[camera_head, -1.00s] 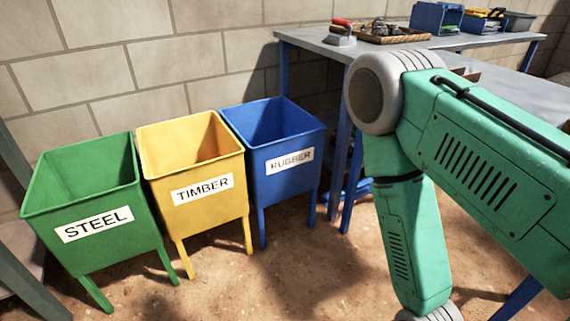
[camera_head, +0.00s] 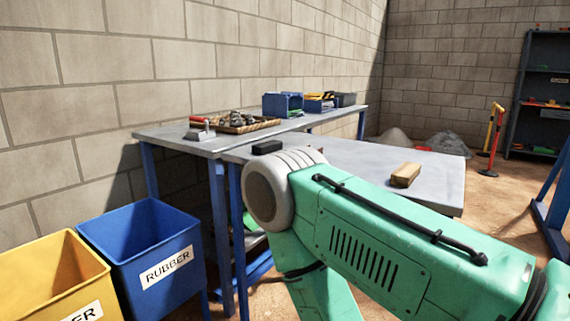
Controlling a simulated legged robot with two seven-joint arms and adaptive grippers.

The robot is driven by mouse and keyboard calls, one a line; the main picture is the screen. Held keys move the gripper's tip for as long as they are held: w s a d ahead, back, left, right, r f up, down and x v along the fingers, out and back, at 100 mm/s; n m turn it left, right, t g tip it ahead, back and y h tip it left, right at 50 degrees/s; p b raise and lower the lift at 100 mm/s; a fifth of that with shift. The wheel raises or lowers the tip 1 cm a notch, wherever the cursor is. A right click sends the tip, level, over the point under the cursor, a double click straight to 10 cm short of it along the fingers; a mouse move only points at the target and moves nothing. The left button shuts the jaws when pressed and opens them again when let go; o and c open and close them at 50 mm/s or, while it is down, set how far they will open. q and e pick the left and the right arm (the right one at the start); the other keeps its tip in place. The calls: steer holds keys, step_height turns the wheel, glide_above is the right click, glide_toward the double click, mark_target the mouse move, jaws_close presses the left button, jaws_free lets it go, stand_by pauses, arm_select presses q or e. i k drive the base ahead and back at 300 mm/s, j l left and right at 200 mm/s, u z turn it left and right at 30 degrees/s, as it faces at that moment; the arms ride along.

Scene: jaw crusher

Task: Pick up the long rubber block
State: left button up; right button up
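A black block (camera_head: 267,147), which looks like the rubber block, lies on the lower grey table (camera_head: 345,158), near its left end. It is small in view, so I cannot tell its full length. My green right arm crosses the front of the view from the right, and its rounded elbow is just in front of the black block in the picture. The arm hides part of the table's front. Neither of my grippers is in view.
A wooden block (camera_head: 406,174) lies on the table's right part. A back bench (camera_head: 185,139) holds a basket (camera_head: 240,122) and blue boxes (camera_head: 284,104). A blue RUBBER bin (camera_head: 150,255) and a yellow bin (camera_head: 50,290) stand at lower left.

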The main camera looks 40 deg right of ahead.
mark_target(261, 148)
steer(key=z, duration=1.1)
steer(key=i+j, duration=0.3)
steer(key=i, duration=0.15)
steer(key=i+j, duration=0.25)
steer(key=i, duration=0.15)
steer(key=z, duration=0.05)
